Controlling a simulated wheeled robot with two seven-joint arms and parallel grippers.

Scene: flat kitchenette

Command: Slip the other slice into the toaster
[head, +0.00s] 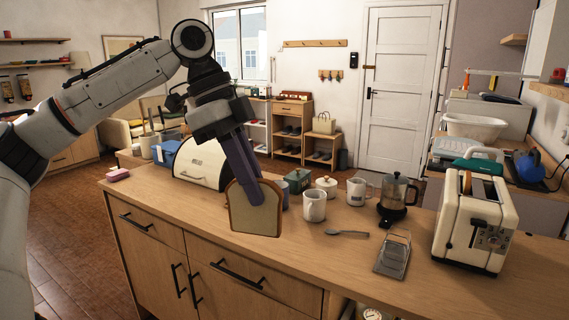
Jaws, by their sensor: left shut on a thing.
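My left gripper (256,198) comes in from the upper left and points down. It is shut on a slice of bread (262,217), held upright near the front edge of the counter, left of the middle. I cannot tell whether the slice's lower edge touches the counter. The cream toaster (470,230) stands at the right end of the counter, well to the right of the slice. A slice of bread (466,182) shows in a slot on its top. My right gripper is not in view.
Between slice and toaster on the counter (290,250) are a white mug (314,206), a spoon (347,233), a grater (393,256), a coffee press (396,195) and another mug (357,191). A bread bin (200,166) stands behind left, a pink sponge (118,174) at far left.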

